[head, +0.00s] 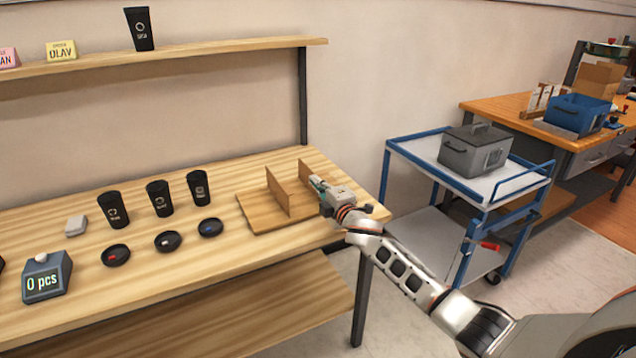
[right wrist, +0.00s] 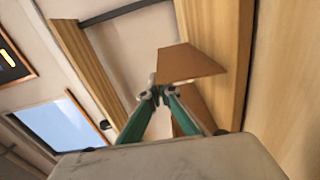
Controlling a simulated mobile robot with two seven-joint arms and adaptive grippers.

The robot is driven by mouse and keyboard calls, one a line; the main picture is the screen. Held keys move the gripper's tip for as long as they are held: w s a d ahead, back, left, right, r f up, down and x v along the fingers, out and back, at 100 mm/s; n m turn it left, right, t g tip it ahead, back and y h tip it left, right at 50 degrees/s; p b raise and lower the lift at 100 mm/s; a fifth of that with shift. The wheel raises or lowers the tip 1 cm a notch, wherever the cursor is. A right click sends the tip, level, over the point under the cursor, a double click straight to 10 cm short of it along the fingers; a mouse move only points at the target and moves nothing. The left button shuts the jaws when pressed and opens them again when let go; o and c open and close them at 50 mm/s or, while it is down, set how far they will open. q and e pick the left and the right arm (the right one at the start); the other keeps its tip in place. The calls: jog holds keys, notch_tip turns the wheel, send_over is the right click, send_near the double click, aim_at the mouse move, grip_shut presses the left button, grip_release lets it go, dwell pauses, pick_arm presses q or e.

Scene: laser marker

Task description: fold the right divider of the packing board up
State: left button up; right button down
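The packing board (head: 259,211) is a flat wooden panel on the right end of the workbench. Its left divider (head: 279,191) stands upright. The right divider (head: 304,171) also looks upright or nearly so, partly hidden behind my right gripper (head: 316,184). In the right wrist view my teal fingers (right wrist: 155,93) come together at their tips, right at the corner of a brown divider panel (right wrist: 190,64). The tips seem to touch it; I see no panel clearly clamped between them. A second brown panel (right wrist: 193,105) shows behind the fingers. My left gripper is not in view.
Black cups (head: 159,198) and round black lids (head: 168,242) stand left of the board, with a counter box (head: 46,278) further left. A shelf (head: 190,55) runs above. A blue-framed cart (head: 420,160) with a grey case (head: 475,152) stands to the right.

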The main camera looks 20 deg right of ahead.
dwell(0.3)
jog(key=c, duration=2.3)
grip_release()
jog(key=shift+c, duration=0.2)
jog(key=s, duration=1.2)
jog(key=shift+d, duration=0.2)
